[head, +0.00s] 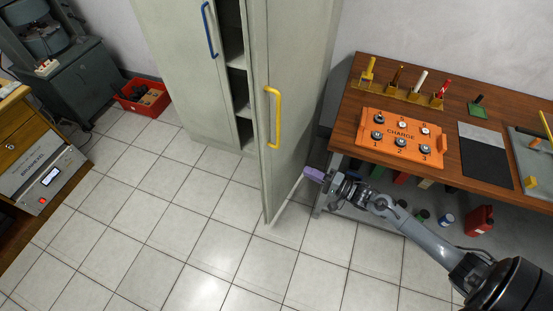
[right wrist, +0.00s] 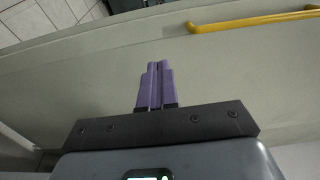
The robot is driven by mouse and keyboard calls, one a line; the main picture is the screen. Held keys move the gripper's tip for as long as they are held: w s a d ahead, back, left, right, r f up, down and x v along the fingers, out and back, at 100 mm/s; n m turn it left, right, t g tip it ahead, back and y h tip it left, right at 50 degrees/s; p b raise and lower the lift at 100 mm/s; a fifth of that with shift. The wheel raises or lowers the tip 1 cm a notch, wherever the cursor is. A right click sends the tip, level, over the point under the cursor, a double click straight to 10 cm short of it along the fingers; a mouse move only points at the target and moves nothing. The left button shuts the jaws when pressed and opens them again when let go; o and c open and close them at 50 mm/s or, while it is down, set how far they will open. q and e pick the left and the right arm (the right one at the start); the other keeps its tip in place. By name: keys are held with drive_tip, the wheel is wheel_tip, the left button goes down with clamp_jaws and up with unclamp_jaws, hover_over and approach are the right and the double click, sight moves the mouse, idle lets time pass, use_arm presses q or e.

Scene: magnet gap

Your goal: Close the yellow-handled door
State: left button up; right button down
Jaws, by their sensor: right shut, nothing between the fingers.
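The yellow-handled door (head: 300,90) of the tall pale grey cabinet stands open, swung out into the room. Its outer face is turned to the right, with the yellow handle (head: 273,118) near its free edge. My right gripper (head: 309,172) has purple fingers, is shut and empty, and is beside the lower part of that outer face. In the right wrist view the shut fingers (right wrist: 156,68) lie in front of the door panel (right wrist: 70,80), with the yellow handle (right wrist: 255,21) at upper right. I cannot tell whether they touch the panel. My left gripper is not in view.
The blue-handled door (head: 175,60) is left of the shelf opening (head: 234,75). A wooden workbench (head: 345,125) with an orange charge panel (head: 375,143) stands close on the right. A red bin (head: 142,97) is at the back left. The tiled floor (head: 190,230) in front is clear.

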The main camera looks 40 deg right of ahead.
sight(269, 152)
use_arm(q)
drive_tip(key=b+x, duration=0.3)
use_arm(e)
drive_tip(key=x, duration=1.4)
drive_tip(key=shift+w, duration=0.15)
drive_tip(key=shift+r, duration=0.1)
